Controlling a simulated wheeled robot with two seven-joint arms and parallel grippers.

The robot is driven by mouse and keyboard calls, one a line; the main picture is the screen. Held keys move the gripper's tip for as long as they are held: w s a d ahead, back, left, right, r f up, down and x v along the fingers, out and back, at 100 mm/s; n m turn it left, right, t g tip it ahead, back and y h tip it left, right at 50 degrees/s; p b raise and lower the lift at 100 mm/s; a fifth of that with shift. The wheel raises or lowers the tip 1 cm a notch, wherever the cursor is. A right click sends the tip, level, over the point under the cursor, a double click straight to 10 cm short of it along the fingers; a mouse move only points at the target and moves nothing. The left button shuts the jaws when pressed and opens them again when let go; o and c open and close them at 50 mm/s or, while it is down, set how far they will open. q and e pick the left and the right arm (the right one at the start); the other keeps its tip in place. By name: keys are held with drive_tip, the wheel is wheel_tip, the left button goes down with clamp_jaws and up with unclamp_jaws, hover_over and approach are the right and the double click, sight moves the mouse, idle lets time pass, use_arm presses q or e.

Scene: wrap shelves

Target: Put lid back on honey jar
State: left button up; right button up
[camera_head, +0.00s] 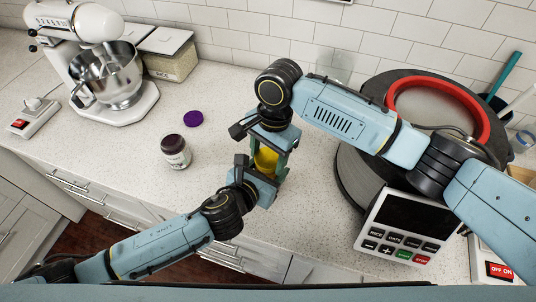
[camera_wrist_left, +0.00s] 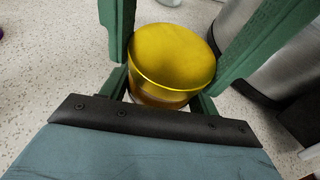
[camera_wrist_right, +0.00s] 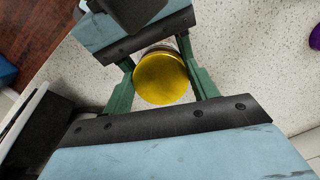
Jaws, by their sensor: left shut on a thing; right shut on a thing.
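The honey jar (camera_wrist_left: 158,97) is upright near the counter's front edge, mostly hidden by my grippers. Its round gold-yellow lid (camera_wrist_left: 172,55) sits over the jar's mouth; amber glass shows just below the rim. I cannot tell whether it is fully seated. The lid also shows from above in the right wrist view (camera_wrist_right: 160,80). My left gripper (camera_head: 262,174) comes from the front left and is shut on the jar. My right gripper (camera_head: 269,147) reaches in from above and behind, its fingers on both sides of the lid, shut on it.
A stand mixer (camera_head: 112,80) is at the back left. A round machine with a red ring (camera_head: 484,115) and control panel (camera_head: 410,228) stands close on the right. The counter between is clear.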

drive_tip(key=shift+f, duration=0.55)
idle(0.5)
